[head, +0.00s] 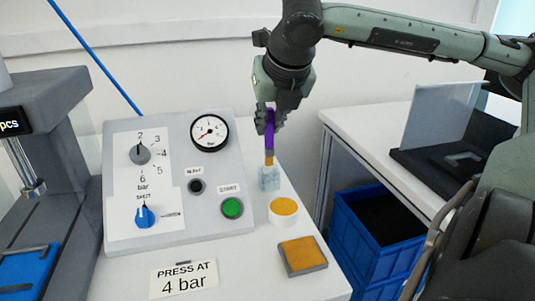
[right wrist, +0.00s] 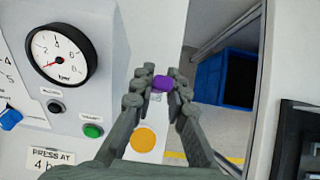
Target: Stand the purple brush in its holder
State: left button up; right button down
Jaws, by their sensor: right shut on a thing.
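The purple brush (head: 270,138) hangs upright from my right gripper (head: 270,120), with its tan bristle end down. The gripper is shut on the handle. In the right wrist view the purple handle end (right wrist: 161,83) shows between the fingers. The holder (head: 269,180) is a small clear, pale-blue cup on the white table, directly below the brush. The bristle tip is at about the height of the cup's rim; I cannot tell whether it is inside. In the right wrist view the gripper and handle largely hide the cup. My left gripper is not in view.
A grey control panel (head: 235,130) with gauge, knobs and green button stands left of the holder. A round orange-topped pot (head: 284,208) and a square orange pad (head: 302,254) are in front. Blue crates (head: 345,225) stand below the table's right edge.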

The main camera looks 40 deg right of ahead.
aim_at(270, 145)
notch_tip(270, 145, down, 5)
jog(key=shift+f, duration=0.1)
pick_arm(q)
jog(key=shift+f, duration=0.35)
pick_arm(e)
jog(key=shift+f, duration=0.1)
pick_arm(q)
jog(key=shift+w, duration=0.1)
pick_arm(e)
jog(key=shift+f, duration=0.1)
